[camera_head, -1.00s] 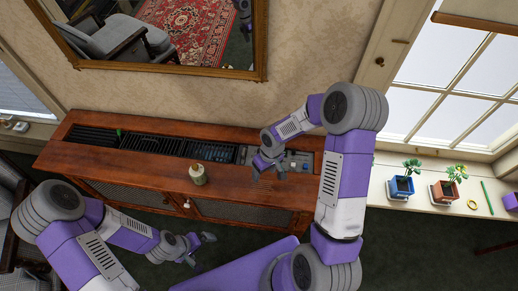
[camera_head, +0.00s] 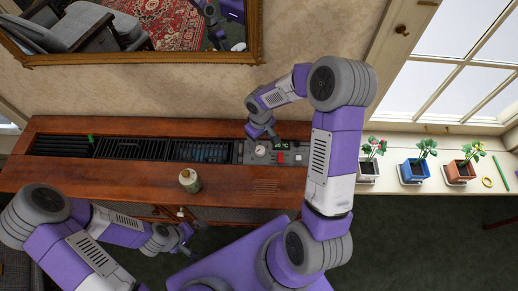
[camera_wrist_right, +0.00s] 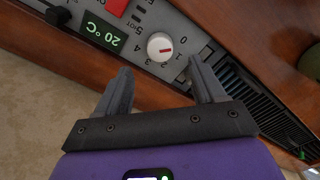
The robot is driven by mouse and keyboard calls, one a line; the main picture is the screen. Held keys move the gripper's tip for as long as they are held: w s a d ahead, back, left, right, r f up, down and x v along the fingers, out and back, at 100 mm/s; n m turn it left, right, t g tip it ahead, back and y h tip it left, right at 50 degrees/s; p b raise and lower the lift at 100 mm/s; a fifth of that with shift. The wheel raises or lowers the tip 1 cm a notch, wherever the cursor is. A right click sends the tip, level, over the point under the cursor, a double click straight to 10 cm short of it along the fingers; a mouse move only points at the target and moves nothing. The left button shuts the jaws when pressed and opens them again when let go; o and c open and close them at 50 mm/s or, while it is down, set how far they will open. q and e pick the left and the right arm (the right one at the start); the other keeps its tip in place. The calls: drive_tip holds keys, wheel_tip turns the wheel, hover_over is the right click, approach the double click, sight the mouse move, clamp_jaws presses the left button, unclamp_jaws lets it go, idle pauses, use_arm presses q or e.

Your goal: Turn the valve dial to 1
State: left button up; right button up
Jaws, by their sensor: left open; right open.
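The valve dial (camera_wrist_right: 160,46) is a round white knob with a red mark, on a grey control panel (camera_head: 243,158) in the cabinet top. Numbers from 0 upward curve around it. In the right wrist view the red mark lies toward the side of 0 and 1; its exact setting is hard to tell. In the head view the dial (camera_head: 260,150) shows small, just below my right gripper (camera_head: 262,134). In the wrist view my right gripper (camera_wrist_right: 161,70) is open, its fingertips either side of the dial in the picture, with no visible contact. My left gripper (camera_head: 184,243) is open and empty in front of the cabinet.
A green display (camera_wrist_right: 104,32) reading 20 °C and a red button (camera_wrist_right: 117,6) are beside the dial. Black grilles (camera_head: 130,148) run along the wooden cabinet top (camera_head: 90,182). Several flower pots (camera_head: 413,170) line the windowsill.

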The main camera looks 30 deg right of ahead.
sight(260, 149)
wheel_tip(260, 149, down, 7)
drive_tip(key=shift+b, duration=1)
drive_tip(key=shift+c, duration=0.5)
drive_tip(key=c, duration=1)
